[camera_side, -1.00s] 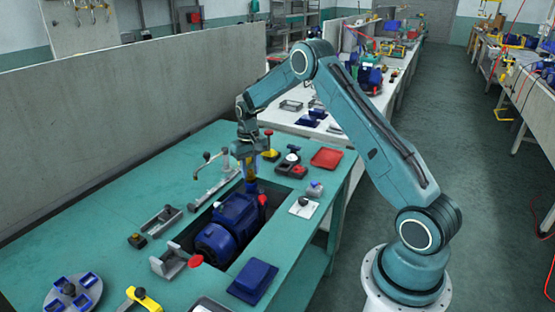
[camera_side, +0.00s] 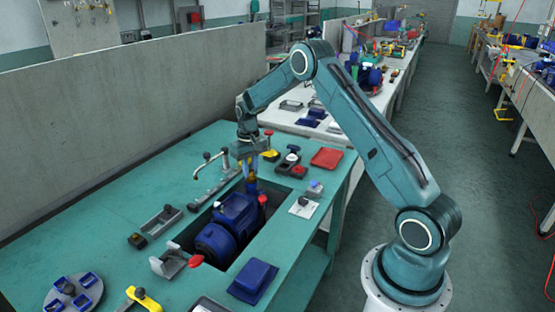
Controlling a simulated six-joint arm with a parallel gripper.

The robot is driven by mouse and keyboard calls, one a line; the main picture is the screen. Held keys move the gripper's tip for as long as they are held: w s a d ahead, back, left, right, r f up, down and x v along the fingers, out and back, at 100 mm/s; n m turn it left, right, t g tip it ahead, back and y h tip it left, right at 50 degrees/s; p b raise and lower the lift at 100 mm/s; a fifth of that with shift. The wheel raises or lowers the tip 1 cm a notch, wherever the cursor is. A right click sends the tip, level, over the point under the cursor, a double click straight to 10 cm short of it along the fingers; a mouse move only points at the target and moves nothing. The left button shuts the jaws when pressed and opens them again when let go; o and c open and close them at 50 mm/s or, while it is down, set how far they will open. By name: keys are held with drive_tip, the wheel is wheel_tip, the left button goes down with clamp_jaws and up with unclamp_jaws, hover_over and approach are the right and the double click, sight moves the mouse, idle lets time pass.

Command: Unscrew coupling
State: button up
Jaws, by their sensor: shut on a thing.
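A dark blue pump (camera_side: 228,225) lies in a rectangular recess in the green bench. A small blue upright part (camera_side: 251,186) stands at its far end. My gripper (camera_side: 250,172) points straight down over that end, shut on the coupling at the top of the upright part. The coupling itself is mostly hidden by the fingers and too small to make out. I cannot tell whether it is still threaded on.
Red-knobbed clamps (camera_side: 195,261) flank the recess. A red tray (camera_side: 326,158), a blue block (camera_side: 254,277) and a round grey fixture with blue pockets (camera_side: 74,295) sit on the bench. A rail with a lever stands left of my gripper.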

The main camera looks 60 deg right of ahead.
drive_tip(key=shift+n, duration=0.3)
drive_tip(key=n, duration=0.6)
idle(0.4)
drive_tip(key=shift+n, duration=0.3)
drive_tip(key=shift+n, duration=3.5)
drive_tip(key=n, duration=0.6)
drive_tip(key=shift+n, duration=0.4)
